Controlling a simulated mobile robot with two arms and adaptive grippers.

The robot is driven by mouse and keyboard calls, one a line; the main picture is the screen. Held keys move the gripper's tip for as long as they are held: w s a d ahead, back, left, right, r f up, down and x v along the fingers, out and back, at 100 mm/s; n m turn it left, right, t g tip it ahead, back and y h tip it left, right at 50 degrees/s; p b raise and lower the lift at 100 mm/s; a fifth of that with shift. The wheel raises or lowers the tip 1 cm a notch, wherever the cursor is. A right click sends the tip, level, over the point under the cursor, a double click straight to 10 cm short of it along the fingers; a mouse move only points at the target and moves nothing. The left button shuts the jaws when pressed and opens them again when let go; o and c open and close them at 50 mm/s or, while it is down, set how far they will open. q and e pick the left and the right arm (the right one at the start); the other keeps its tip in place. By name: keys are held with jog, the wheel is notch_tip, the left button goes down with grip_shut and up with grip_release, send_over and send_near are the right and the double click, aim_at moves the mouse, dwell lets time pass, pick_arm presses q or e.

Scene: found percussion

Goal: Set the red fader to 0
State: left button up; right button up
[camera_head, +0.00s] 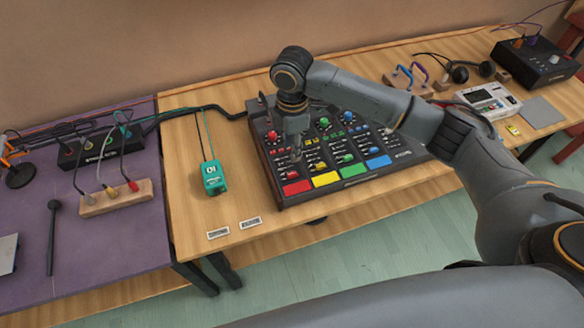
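The mixer (332,192) is a black sloped console on the wooden table, with red, yellow, blue and green pads along its front edge. The red fader (291,174) has a small red cap in the leftmost column, just behind the red pad (296,187). My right gripper (296,152) points down over the left part of the mixer, above and behind the red cap in the picture. Its fingertips are small and dark, so I cannot tell whether they are open or touch anything. My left gripper is out of view.
A teal box marked 01 (213,177) stands left of the mixer, with a cable rising from it. Two small labels (218,233) lie near the front edge. Headphones (460,72) and a white device (488,102) are farther right. Wood left of the mixer is mostly clear.

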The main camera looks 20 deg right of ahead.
aim_at(292, 174)
notch_tip(292, 174, down, 11)
jog(key=shift+r+p, duration=0.15)
jog(key=shift+p, duration=0.65)
grip_shut()
